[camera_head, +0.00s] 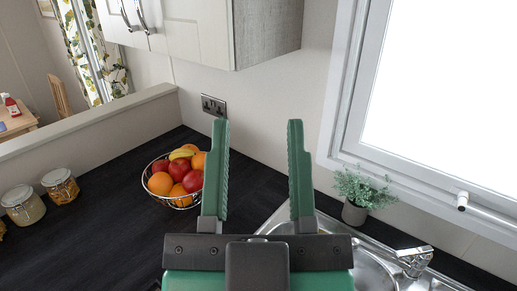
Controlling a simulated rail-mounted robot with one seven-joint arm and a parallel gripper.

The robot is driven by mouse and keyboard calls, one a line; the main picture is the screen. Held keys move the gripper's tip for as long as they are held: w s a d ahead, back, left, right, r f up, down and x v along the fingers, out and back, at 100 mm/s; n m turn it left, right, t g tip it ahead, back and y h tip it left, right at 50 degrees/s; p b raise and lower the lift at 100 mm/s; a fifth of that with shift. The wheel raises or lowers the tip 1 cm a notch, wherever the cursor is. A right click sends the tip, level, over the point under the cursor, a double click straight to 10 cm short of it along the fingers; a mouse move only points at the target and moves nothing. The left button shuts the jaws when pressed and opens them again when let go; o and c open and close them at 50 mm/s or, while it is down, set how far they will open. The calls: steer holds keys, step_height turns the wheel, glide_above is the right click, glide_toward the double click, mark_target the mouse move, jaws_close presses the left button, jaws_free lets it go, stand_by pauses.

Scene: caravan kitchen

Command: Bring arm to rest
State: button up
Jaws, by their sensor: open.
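My gripper (257,126) shows at the lower middle of the head view. Its two green ridged fingers point up in the picture and stand wide apart. Nothing is between them; the pale wall and dark worktop show through the gap. The rest of my arm is out of the picture below the dark gripper bar and green body.
A wire bowl of fruit (180,202) stands on the dark worktop (95,222), left of my gripper. Glass jars (62,187) are further left. A sink (374,270), tap (414,261) and potted plant (355,214) are at right. A wall cupboard (198,27) hangs above.

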step_height(320, 180, up, 6)
steer(key=p, duration=0.6)
steer(key=shift+r, duration=0.25)
